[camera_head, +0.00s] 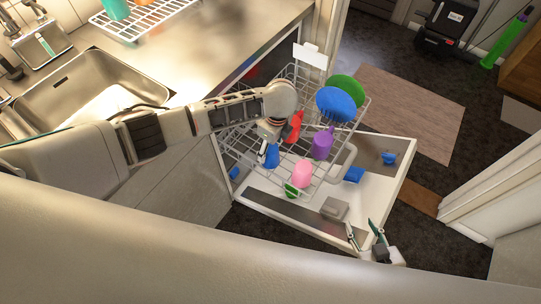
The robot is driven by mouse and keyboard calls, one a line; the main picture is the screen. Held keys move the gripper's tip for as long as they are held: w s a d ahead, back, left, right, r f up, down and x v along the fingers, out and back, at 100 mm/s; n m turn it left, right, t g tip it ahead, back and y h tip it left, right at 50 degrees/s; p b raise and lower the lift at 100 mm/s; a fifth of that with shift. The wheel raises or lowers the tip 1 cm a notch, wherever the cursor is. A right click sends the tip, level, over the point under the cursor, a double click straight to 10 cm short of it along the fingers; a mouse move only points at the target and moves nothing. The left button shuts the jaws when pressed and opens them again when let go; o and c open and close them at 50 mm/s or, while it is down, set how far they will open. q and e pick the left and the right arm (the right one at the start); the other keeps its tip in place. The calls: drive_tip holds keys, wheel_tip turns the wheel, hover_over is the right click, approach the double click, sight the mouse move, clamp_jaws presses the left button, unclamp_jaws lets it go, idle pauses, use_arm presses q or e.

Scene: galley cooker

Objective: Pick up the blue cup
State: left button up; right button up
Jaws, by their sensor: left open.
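The blue cup (271,157) sits in the wire dish rack (345,163) of the pulled-out dishwasher, toward the rack's left side. My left gripper (269,141) is right above the blue cup, pointing down, and is open. It hides the cup's upper part, and I cannot tell whether the fingers touch the cup. My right gripper (365,238) is low in the picture at the near edge of the dishwasher door, away from the cup. Its two fingers look spread apart with nothing between them.
A red cup (295,125), purple cup (323,145), pink cup (302,174) and green cup (291,190) stand close by in the rack. A blue plate (336,104) and green plate (347,86) are at its far right. The open door (385,180) lies below; a sink (95,90) is left.

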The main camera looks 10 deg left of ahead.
use_arm(q)
drive_tip(key=shift+f, duration=0.35)
drive_tip(key=c, duration=1.2)
drive_tip(key=shift+r, duration=0.15)
